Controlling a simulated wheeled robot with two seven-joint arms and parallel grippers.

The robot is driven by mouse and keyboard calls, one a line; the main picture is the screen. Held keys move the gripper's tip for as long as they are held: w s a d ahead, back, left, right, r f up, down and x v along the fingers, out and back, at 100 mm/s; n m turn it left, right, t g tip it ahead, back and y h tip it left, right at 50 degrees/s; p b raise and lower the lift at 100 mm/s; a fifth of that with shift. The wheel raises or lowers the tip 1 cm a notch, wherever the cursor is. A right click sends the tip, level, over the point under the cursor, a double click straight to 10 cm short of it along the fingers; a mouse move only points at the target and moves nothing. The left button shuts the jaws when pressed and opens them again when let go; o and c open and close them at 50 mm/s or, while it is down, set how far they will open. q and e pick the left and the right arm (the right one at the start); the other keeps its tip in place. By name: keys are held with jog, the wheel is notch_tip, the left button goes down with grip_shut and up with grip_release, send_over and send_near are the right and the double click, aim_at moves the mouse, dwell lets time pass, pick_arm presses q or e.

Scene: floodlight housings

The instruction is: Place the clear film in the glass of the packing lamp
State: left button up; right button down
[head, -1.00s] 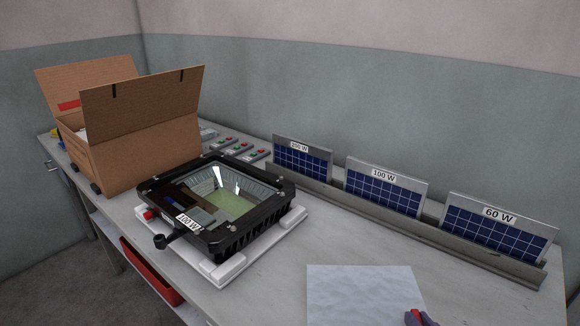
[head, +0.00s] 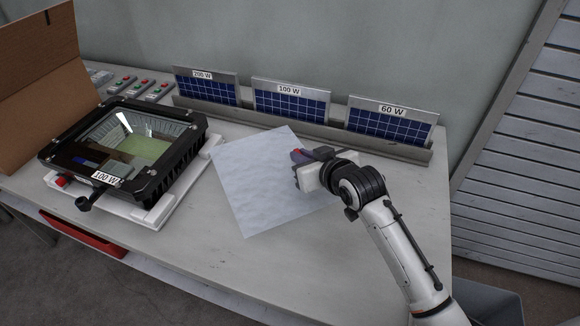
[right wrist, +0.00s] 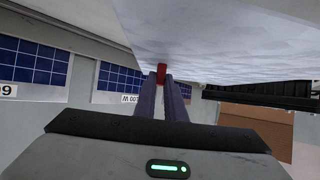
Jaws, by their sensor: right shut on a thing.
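The clear film (head: 258,180) is a pale, slightly wrinkled square sheet in the middle of the head view. My right gripper (head: 298,156) is shut on its right part, at a small red tab (right wrist: 162,72) seen in the right wrist view. There the film (right wrist: 220,35) spreads above the fingers (right wrist: 162,98). The packing lamp (head: 125,150) is a black floodlight housing marked 100 W, lying glass up on a white foam base (head: 165,212) to the left of the film. Its glass (head: 128,138) is bare and reflective. My left gripper is not in view.
Solar panels marked 200 W (head: 207,90), 100 W (head: 290,103) and 60 W (head: 390,125) stand in a grey rail behind. Small boxes with red and green buttons (head: 142,88) and an open cardboard carton (head: 35,90) are at the left. The front right tabletop is bare.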

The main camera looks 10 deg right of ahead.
jog(key=shift+f+b, duration=0.3)
jog(key=shift+f, duration=2.85)
jog(key=shift+f, duration=0.1)
jog(key=c, duration=1.8)
grip_release()
